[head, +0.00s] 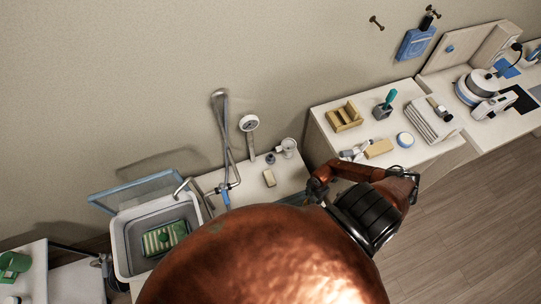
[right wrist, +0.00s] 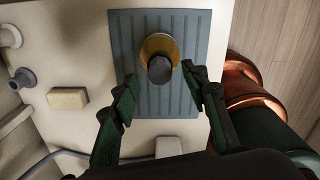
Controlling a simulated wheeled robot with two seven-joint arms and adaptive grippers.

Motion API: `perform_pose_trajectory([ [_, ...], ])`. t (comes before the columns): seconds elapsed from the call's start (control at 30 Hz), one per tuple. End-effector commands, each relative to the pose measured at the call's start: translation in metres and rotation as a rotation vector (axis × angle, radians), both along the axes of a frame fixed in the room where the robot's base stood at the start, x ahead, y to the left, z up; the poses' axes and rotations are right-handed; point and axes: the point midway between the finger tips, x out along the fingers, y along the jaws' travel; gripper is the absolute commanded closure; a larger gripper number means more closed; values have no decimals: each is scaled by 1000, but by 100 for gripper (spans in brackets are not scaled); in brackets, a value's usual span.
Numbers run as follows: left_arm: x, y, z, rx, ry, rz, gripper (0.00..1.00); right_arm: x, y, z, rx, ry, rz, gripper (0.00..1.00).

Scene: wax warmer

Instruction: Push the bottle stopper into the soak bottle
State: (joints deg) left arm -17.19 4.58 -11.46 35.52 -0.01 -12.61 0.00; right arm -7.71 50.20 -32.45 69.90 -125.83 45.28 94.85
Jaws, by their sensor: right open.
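The soak bottle (right wrist: 152,46) stands on a ribbed grey mat in the right wrist view, seen from nearly straight above. Its amber body shows as a ring around a dark round top (right wrist: 160,69), which looks like the bottle stopper. I cannot tell how deep it sits. My right gripper (right wrist: 159,80) is open, with one dark green finger on each side below the bottle top; no contact shows. In the head view my own arm and a copper-coloured part of me hide the bottle and the fingertips. My left gripper is not in view.
A bar of soap (head: 269,178) lies left of the mat (right wrist: 189,104). A small grey flanged piece (right wrist: 23,78) stands farther left. A sink basin (head: 128,252) with a green striped item is at the left. A wooden holder (head: 344,116) is on the right counter.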

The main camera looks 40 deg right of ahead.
Motion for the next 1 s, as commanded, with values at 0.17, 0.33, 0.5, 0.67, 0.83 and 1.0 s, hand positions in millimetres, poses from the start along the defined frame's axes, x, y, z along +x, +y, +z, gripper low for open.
perform_pose_trajectory([
  [0.17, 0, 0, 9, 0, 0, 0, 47, 0, 0, 8, 0, 0, 0, 58],
  [0.33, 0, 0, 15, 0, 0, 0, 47, 0, 0, 14, 0, 0, 0, 58],
  [0.5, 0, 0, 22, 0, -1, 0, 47, 0, 0, 20, 0, 0, 0, 58],
  [0.67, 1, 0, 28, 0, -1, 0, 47, 0, 0, 25, 0, 0, -1, 58],
  [0.83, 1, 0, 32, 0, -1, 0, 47, 0, 0, 31, 0, -1, 0, 58],
  [1.0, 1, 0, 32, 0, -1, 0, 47, 0, -1, 36, -1, 0, 0, 58],
])
